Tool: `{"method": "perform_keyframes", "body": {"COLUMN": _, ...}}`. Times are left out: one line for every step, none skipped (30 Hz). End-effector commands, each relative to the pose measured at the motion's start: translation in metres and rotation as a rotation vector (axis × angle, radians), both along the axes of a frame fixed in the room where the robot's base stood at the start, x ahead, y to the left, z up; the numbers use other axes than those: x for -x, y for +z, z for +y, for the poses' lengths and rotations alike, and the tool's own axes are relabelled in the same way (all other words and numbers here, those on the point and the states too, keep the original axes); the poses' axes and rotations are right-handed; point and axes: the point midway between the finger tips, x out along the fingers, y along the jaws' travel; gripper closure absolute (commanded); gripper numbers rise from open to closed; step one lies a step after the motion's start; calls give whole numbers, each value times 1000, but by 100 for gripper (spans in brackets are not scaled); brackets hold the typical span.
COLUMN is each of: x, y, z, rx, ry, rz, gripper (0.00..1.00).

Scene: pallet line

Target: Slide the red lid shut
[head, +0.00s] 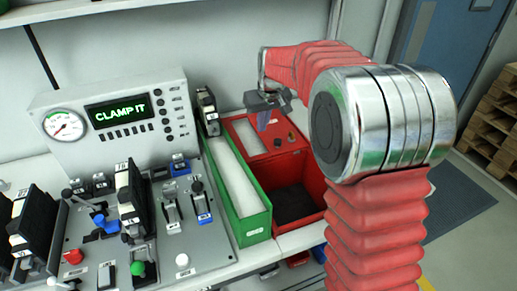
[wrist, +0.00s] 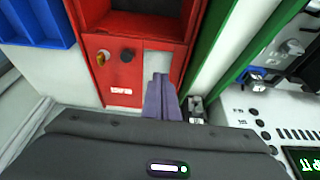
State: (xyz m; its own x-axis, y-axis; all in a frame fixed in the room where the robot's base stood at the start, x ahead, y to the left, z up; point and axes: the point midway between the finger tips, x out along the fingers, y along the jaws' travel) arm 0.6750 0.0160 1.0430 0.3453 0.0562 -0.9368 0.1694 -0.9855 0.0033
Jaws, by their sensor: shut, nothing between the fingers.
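A red box (head: 317,190) stands right of the green bin, its near part open onto a dark interior. The red lid (head: 258,146) covers the far part. It carries a dark knob, a brass-coloured knob, a small white label and a pale panel; the lid also shows in the wrist view (wrist: 120,80). My gripper (head: 263,121) is shut and empty over the lid's far part. In the wrist view its purple fingers (wrist: 160,77) lie across the pale panel, to the right of the dark knob (wrist: 127,55). I cannot tell whether they touch the lid.
A long green bin (head: 250,222) with a white inside runs along the red box's left side. A control console (head: 120,120) reading "CLAMP IT" and a panel of levers and switches fill the left. A blue bin (wrist: 38,22) lies on the red box's other side.

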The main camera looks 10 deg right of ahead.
Motion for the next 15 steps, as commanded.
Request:
{"method": "perform_keyframes", "body": {"x": -10, "y": -10, "z": 1, "rx": -1, "ry": 4, "rz": 6, "gripper": 100}}
{"method": "perform_keyframes", "body": {"x": -15, "y": -14, "z": 1, "rx": -1, "ry": 6, "rz": 8, "gripper": 100}}
{"method": "perform_keyframes", "body": {"x": -22, "y": -20, "z": 1, "rx": 0, "ry": 9, "rz": 11, "gripper": 100}}
{"method": "perform_keyframes", "body": {"x": -27, "y": -25, "z": 2, "rx": -1, "ry": 12, "rz": 13, "gripper": 100}}
{"method": "perform_keyframes", "body": {"x": -31, "y": -29, "z": 2, "rx": -1, "ry": 15, "rz": 14, "gripper": 100}}
{"method": "perform_keyframes", "body": {"x": -37, "y": -34, "z": 2, "rx": 0, "ry": 18, "rz": 17, "gripper": 100}}
{"method": "perform_keyframes", "body": {"x": -40, "y": -38, "z": 2, "rx": 0, "ry": 20, "rz": 17, "gripper": 100}}
{"method": "perform_keyframes", "body": {"x": -44, "y": -41, "z": 3, "rx": 1, "ry": 22, "rz": 18, "gripper": 100}}
{"method": "perform_keyframes", "body": {"x": -47, "y": -45, "z": 3, "rx": 0, "ry": 23, "rz": 20, "gripper": 100}}
{"method": "perform_keyframes", "body": {"x": -50, "y": -47, "z": 3, "rx": 0, "ry": 26, "rz": 20, "gripper": 100}}
{"method": "perform_keyframes", "body": {"x": -51, "y": -48, "z": 3, "rx": 0, "ry": 26, "rz": 20, "gripper": 100}}
{"method": "perform_keyframes", "body": {"x": -53, "y": -50, "z": 3, "rx": 1, "ry": 27, "rz": 21, "gripper": 100}}
{"method": "perform_keyframes", "body": {"x": -54, "y": -51, "z": 3, "rx": 0, "ry": 28, "rz": 21, "gripper": 100}}
{"method": "perform_keyframes", "body": {"x": -55, "y": -52, "z": 3, "rx": 0, "ry": 28, "rz": 21, "gripper": 100}}
{"method": "perform_keyframes", "body": {"x": -55, "y": -52, "z": 3, "rx": 0, "ry": 28, "rz": 21, "gripper": 100}}
